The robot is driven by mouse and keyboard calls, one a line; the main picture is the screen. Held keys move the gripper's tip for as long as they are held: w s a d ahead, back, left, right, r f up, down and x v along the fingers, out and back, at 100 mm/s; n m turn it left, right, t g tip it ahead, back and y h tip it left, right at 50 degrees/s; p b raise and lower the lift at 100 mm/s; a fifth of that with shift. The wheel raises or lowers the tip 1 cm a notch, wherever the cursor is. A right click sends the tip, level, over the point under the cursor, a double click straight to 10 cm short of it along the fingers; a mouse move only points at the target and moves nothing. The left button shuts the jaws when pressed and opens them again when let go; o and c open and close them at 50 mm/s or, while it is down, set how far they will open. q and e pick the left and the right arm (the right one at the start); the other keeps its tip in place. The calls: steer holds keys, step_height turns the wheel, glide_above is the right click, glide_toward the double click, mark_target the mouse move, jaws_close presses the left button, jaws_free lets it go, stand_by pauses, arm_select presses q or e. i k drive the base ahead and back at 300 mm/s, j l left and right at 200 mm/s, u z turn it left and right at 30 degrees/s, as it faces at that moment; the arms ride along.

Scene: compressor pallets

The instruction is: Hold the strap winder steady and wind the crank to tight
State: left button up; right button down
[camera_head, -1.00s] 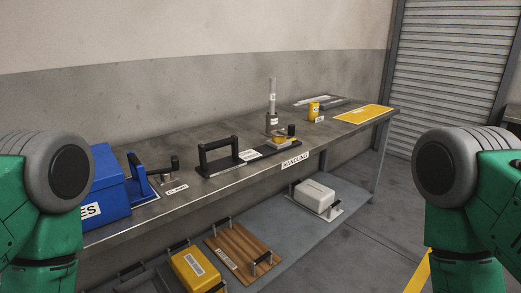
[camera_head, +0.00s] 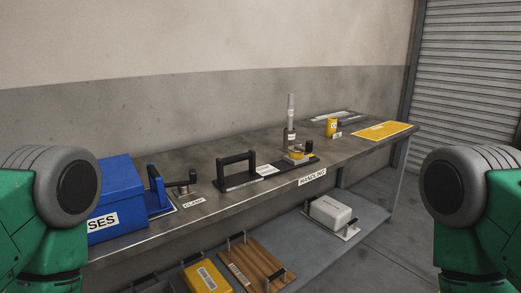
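On the workbench, a blue bracket with an upright handle (camera_head: 154,184) stands beside a small post with a dark crank-like arm (camera_head: 187,184); a small tag in front is too small to read surely. Farther right, a black handle frame (camera_head: 237,169) stands on a dark base plate. A small yellow-and-grey device with a dark knob (camera_head: 299,152) sits at the far end of that strip. I cannot tell for sure which of these is the strap winder. Neither of my grippers shows; only my green and grey arm parts are at the left and right edges.
A blue box (camera_head: 118,195) stands at the bench's near left. A grey upright tool (camera_head: 290,120), yellow cup (camera_head: 332,127) and yellow sheet (camera_head: 383,131) are farther back. The lower shelf holds a white case (camera_head: 330,211), wooden board (camera_head: 257,262) and yellow case (camera_head: 207,277).

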mark_target(296, 152)
steer(key=i+l+u, duration=0.2)
steer(key=u, duration=0.25)
steer(key=i+l+u, duration=0.1)
steer(key=l+u, duration=0.35)
steer(key=j, duration=0.1)
